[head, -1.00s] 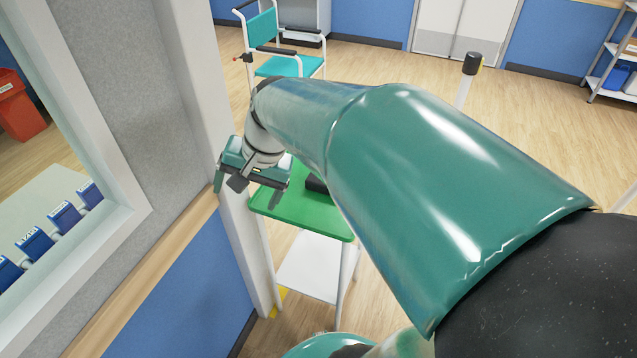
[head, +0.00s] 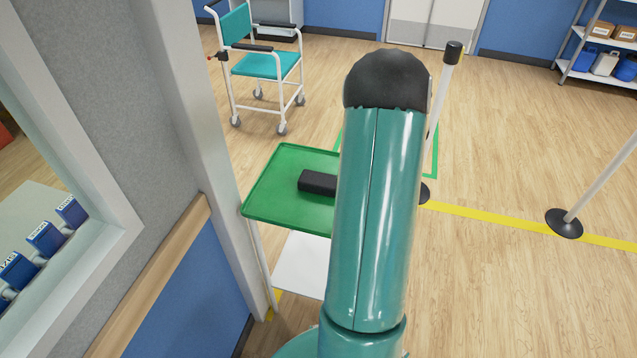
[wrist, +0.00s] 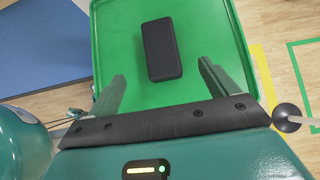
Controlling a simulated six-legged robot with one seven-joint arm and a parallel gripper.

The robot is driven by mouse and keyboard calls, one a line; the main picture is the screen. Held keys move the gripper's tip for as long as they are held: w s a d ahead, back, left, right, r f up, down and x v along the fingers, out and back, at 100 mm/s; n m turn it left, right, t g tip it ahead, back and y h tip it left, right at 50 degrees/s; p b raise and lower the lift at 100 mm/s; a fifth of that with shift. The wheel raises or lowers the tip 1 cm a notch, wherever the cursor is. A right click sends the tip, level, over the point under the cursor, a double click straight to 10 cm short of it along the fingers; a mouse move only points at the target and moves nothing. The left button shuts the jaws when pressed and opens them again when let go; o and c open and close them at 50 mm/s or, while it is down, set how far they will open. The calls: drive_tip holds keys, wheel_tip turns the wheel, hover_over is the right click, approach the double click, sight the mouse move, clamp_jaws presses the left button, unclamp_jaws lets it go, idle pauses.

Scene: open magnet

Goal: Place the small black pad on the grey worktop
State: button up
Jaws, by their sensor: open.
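The small black pad (head: 318,182) lies on a green tray top (head: 270,208) of a small stand, in the head view left of my arm. In the wrist view the black pad (wrist: 161,49) lies flat on the green tray (wrist: 120,25), ahead of my gripper. My gripper (wrist: 160,82) is open and empty, its two fingers apart with the pad beyond and between their tips. The head view hides my gripper behind the arm. No grey worktop can be made out for certain; a pale surface (head: 28,208) shows through the window at left.
A wall with a window frame (head: 112,200) stands close at left. Blue-labelled items (head: 45,238) are behind the window. A post (head: 440,110) on a black base is right of the tray, another post (head: 600,180) further right. A teal wheelchair (head: 262,65) stands behind. Floor at right is mostly clear.

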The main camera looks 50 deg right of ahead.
sight(321, 179)
drive_tip(key=x, duration=0.7)
drive_tip(key=shift+a, duration=0.1)
drive_tip(key=shift+x, duration=2.8)
drive_tip(key=shift+f, duration=0.1)
drive_tip(key=c, duration=1.1)
drive_tip(key=shift+c, duration=0.2)
